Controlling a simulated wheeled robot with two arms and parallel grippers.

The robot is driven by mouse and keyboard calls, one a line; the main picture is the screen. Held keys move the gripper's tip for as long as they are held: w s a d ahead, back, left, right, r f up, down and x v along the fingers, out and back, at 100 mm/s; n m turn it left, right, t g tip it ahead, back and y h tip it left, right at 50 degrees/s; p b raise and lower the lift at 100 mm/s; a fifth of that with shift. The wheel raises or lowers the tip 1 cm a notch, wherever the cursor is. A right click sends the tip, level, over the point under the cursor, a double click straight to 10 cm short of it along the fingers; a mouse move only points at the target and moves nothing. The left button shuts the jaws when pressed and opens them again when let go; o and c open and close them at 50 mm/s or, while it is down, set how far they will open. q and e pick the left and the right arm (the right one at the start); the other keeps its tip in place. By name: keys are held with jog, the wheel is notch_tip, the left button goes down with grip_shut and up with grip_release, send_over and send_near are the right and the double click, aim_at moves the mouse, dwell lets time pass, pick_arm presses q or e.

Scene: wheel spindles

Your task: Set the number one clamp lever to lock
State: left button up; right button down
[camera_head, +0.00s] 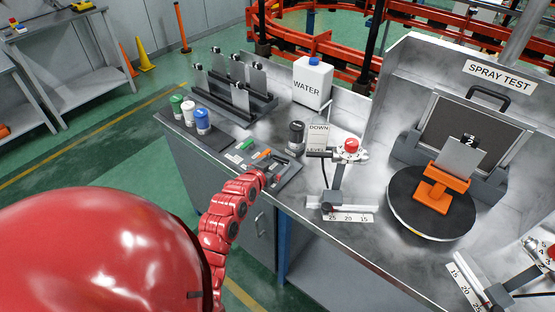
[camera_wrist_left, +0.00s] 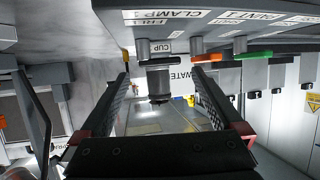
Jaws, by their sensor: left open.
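A grey control panel (camera_head: 274,168) on the bench carries small green and orange handles. In the left wrist view it appears upside down, with a label (camera_wrist_left: 180,15) reading CLAMP 1 and part of another label reading FREE. I cannot make out for certain which handle is the number one clamp lever. My left gripper (camera_head: 272,181) is small and partly hidden at the end of my red arm, by the panel's near edge. In the wrist view the gripper (camera_wrist_left: 160,76) is open. A dark cylinder (camera_wrist_left: 159,84) shows between its fingers, apart from both.
A black cylinder (camera_head: 296,133) and a small stand with a red knob (camera_head: 351,146) are right of the panel. Green, white and blue-capped bottles (camera_head: 203,121) stand left. A water container (camera_head: 312,83) is behind. A round turntable (camera_head: 405,207) holds an orange fixture.

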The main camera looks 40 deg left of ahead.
aim_at(282, 158)
pick_arm(q)
jog(key=shift+x, duration=1.45)
jog(key=shift+c, duration=0.3)
jog(key=c, duration=1.2)
jog(key=h+b, duration=0.1)
jog(key=b, duration=0.3)
jog(key=m+b, duration=0.1)
jog(key=b, duration=0.3)
jog(key=m+h+b, duration=0.1)
jog(key=b, duration=0.3)
jog(key=shift+w+a+f+h+b, duration=0.2)
jog(key=shift+w+a+h+b, duration=0.1)
jog(key=shift+a+b, duration=0.1)
jog(key=shift+r+m+b, duration=0.2)
jog(key=shift+m+b, duration=0.1)
jog(key=shift+b, duration=0.25)
jog(key=shift+d+r, duration=0.1)
